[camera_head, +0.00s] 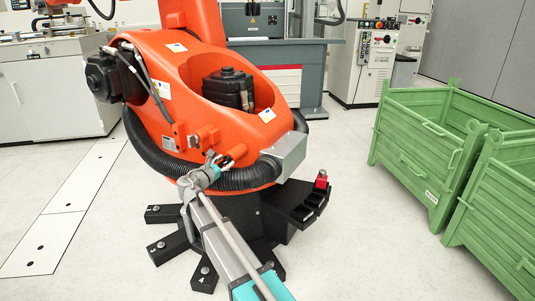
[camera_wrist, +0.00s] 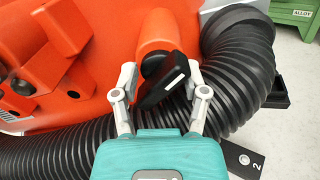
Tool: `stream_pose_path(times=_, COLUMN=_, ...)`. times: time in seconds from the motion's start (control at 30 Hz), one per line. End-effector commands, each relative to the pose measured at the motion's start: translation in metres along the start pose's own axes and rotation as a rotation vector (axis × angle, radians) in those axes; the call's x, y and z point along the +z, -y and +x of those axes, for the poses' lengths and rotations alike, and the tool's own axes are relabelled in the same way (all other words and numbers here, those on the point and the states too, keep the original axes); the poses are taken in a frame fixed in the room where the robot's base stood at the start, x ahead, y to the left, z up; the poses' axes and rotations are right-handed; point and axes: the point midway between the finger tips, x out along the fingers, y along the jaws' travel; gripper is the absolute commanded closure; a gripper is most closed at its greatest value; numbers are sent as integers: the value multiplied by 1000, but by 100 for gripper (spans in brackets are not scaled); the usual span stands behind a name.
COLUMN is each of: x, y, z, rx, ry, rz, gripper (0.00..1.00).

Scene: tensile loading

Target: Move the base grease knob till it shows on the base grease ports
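I cannot tell for certain which part is the base grease knob. A small red block (camera_head: 321,179) stands on the black stepped bracket (camera_head: 304,208) at the right of the orange robot's base. I see no labelled grease ports. My gripper (camera_head: 228,157) is in front of the orange housing, left of and above that bracket. In the wrist view my gripper (camera_wrist: 160,70) has its fingers apart. An orange cylinder with a black lever-like end (camera_wrist: 162,88) shows between them.
A ribbed black hose (camera_head: 165,160) wraps the orange robot (camera_head: 240,115) and runs close to my gripper, also in the wrist view (camera_wrist: 240,65). Black numbered feet (camera_head: 170,247) spread over the floor. Green crates (camera_head: 415,145) stand at right. The floor (camera_head: 370,255) between is clear.

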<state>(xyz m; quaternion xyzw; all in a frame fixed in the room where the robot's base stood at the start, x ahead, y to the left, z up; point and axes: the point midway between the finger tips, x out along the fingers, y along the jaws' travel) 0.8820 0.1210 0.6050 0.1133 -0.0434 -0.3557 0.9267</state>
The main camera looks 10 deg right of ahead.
Motion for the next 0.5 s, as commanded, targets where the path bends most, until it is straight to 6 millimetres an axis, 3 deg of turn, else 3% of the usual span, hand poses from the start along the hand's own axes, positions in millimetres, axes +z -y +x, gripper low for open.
stream_pose_path(times=0.37, x=0, y=-2, z=0, rx=0, ry=0, rz=-254, gripper=43)
stream_pose_path(times=0.5, x=0, y=-1, z=-24, rx=3, ry=0, rz=-247, gripper=43)
